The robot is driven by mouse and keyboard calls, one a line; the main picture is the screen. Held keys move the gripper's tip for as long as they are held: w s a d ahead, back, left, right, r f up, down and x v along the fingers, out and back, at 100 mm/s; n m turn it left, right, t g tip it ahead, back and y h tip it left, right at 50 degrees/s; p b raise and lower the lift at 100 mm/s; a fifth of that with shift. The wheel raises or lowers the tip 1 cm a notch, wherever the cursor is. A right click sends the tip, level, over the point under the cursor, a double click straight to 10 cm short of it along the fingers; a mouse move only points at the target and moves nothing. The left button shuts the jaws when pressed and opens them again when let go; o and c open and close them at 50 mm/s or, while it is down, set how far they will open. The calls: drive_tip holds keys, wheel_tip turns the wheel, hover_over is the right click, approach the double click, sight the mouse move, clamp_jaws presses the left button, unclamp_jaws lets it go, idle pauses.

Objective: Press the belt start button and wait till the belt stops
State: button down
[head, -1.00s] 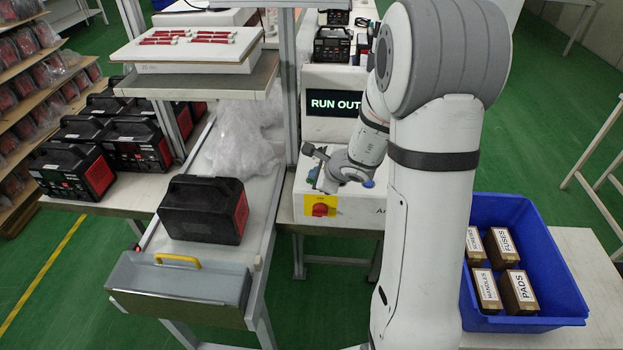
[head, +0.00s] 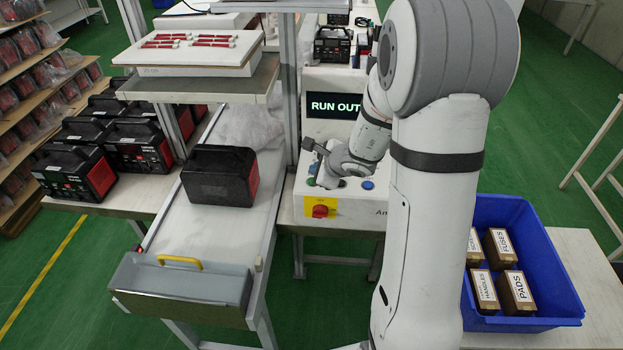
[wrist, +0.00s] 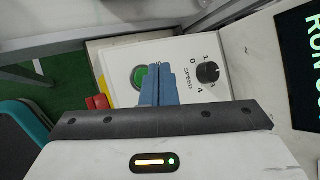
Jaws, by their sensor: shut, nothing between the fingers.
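The control box (head: 350,208) stands right of the belt, its screen (head: 334,106) reading "RUN OUT". The green start button (wrist: 138,77) shows in the wrist view, left of my blue fingers and partly covered by them. My gripper (wrist: 158,85) is shut and empty, with its fingertips beside the green button; I cannot tell whether they touch it. In the head view my gripper (head: 318,172) is over the box's left part. The belt (head: 215,225) carries a black and red power station (head: 221,175), well back from its front end.
A red knob on a yellow plate (head: 320,208) and a blue button (head: 368,185) are on the box. A speed dial (wrist: 208,72) is right of the fingers. A blue crate (head: 520,215) of small cartons stands right. A shelf (head: 200,85) overhangs the belt.

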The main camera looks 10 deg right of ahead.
wheel_tip(320, 180, up, 4)
drive_tip(key=p, duration=0.2)
drive_tip(key=shift+r+p, duration=0.15)
drive_tip(key=shift+p, duration=0.15)
idle(0.5)
drive_tip(key=shift+s+a, duration=0.1)
drive_tip(key=s+a+r+n+g+y, duration=0.1)
drive_tip(key=s+a+r+n+g, duration=0.1)
drive_tip(key=s+a+r+n, duration=0.35)
drive_tip(key=s+a+r+n+g+y, duration=0.1)
drive_tip(key=s+a+r+n, duration=0.1)
drive_tip(key=s+r+n, duration=0.4)
drive_tip(key=s+d+n+g+h, duration=0.1)
drive_tip(key=s+d+n+h, duration=0.2)
drive_tip(key=s+n, duration=0.2)
drive_tip(key=s+d+n+g+h, duration=0.1)
drive_tip(key=s+d+n, duration=0.3)
drive_tip(key=s, duration=0.7)
drive_tip(key=shift+r+n+h, duration=0.25)
drive_tip(key=shift+n+h, duration=0.6)
drive_tip(key=shift+h, duration=0.05)
idle(3.0)
